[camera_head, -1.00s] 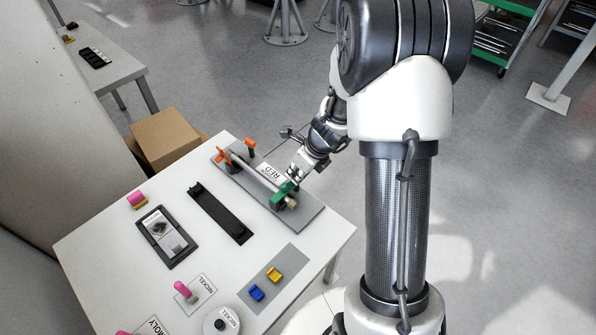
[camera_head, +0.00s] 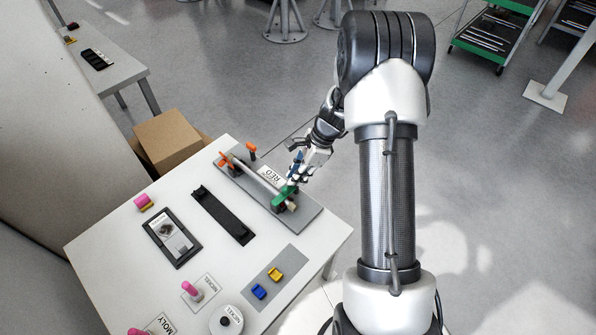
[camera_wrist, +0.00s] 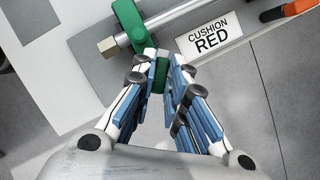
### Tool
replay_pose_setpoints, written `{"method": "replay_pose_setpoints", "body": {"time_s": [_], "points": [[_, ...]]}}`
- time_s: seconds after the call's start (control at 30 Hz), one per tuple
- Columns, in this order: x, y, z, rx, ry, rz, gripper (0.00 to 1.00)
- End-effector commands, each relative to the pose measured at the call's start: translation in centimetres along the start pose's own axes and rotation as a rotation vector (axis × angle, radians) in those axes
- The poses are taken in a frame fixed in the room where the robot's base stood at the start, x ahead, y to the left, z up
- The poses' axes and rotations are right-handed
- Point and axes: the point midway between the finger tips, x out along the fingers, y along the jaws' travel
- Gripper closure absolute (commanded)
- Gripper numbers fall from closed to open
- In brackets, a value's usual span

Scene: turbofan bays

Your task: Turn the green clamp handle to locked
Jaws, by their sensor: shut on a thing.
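The green clamp handle (camera_wrist: 161,74) shows between my fingertips in the wrist view. It joins a green clamp body (camera_wrist: 128,20) that sits around a grey tube (camera_wrist: 185,14). In the head view the green clamp (camera_head: 283,195) is at the near end of the tube on the grey fixture plate (camera_head: 308,212). My gripper (camera_wrist: 163,58) is shut on the handle, with a finger on each side; it also shows in the head view (camera_head: 292,180). The fingers hide part of the handle.
A label reading CUSHION RED (camera_wrist: 210,38) lies beside the clamp. Orange clamp parts (camera_head: 226,160) stand at the tube's far end. A black tray (camera_head: 222,215), a framed card (camera_head: 172,238), and blue (camera_head: 259,291) and yellow (camera_head: 275,274) pieces lie on the white table.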

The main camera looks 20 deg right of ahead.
Motion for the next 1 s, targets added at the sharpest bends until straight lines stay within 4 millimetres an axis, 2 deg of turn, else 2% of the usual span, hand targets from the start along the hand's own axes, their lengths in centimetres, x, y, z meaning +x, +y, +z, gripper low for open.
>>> {"method": "replay_pose_setpoints", "body": {"time_s": [0.5,1.0], "points": [[0.02,-0.3,0.09,-0.426,0.001,0.177,1.0],[0.06,-0.4,0.14,-0.628,0.001,0.26,1.0]]}}
